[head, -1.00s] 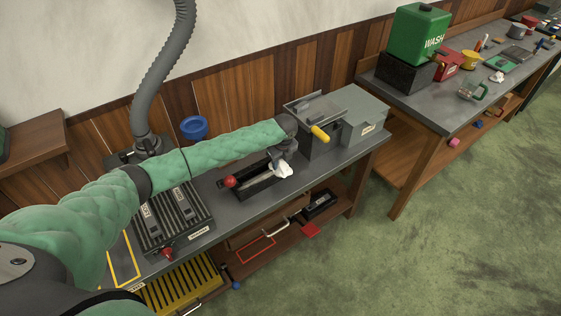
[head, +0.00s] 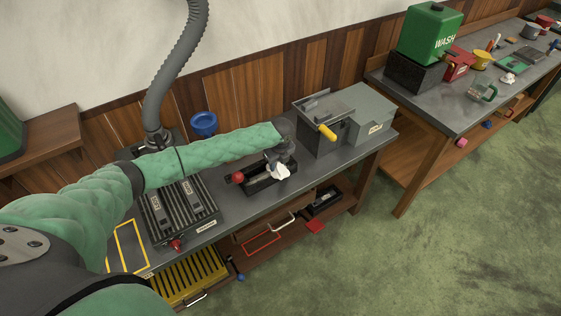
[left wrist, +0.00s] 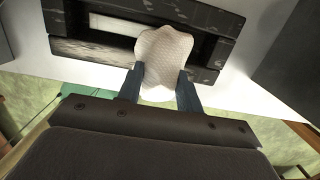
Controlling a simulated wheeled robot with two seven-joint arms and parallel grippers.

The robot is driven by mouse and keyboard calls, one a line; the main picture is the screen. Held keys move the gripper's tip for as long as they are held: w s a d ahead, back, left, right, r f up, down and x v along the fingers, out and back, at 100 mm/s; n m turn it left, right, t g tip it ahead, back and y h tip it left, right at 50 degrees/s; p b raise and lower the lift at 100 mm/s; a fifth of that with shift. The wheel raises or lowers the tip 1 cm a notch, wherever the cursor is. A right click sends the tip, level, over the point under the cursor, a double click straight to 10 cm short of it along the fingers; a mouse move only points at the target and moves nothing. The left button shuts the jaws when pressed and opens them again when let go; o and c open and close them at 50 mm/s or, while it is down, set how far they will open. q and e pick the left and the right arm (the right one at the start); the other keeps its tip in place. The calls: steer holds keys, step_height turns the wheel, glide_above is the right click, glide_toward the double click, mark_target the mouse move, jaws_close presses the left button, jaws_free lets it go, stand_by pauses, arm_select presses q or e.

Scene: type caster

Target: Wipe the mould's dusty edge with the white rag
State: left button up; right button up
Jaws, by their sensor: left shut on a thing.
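The mould (head: 258,184) is a dark open box with a red knob, on the grey bench in the head view. In the left wrist view its dark wall (left wrist: 85,52) shows pale dusty specks. My left gripper (left wrist: 160,88) is shut on the white rag (left wrist: 165,55), which lies over the mould's near wall in that view. The rag (head: 279,172) also shows in the head view at the mould's right end. Whether it presses on the edge I cannot tell. The part of the wall under the rag is hidden. My right gripper is out of view.
A grey machine with a yellow handle (head: 327,132) stands right of the mould. A ribbed black plate (head: 178,212) lies to the left, with a blue funnel (head: 203,123) behind. A second bench (head: 440,108) with a green WASH tank (head: 430,35) stands at the right.

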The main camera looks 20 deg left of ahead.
mark_target(253, 182)
arm_select(q)
steer(key=shift+s+a+f, duration=0.1)
steer(key=shift+s+a, duration=1.05)
steer(key=shift+s, duration=0.3)
steer(key=shift+s+a, duration=1.05)
steer(key=shift+s, duration=0.3)
steer(key=shift+s+a, duration=1)
steer(key=shift+s, duration=0.3)
steer(key=shift+s+a+f, duration=0.3)
steer(key=shift+s+a, duration=0.15)
steer(key=shift+s, duration=0.1)
steer(key=shift+d, duration=0.15)
steer(key=shift+w+m, duration=0.15)
steer(key=shift+m, duration=0.15)
steer(key=shift+d+r, duration=0.1)
steer(key=shift+d, duration=0.05)
steer(key=shift+w, duration=0.1)
steer(key=shift+d, duration=0.15)
steer(key=shift+w+r, duration=0.15)
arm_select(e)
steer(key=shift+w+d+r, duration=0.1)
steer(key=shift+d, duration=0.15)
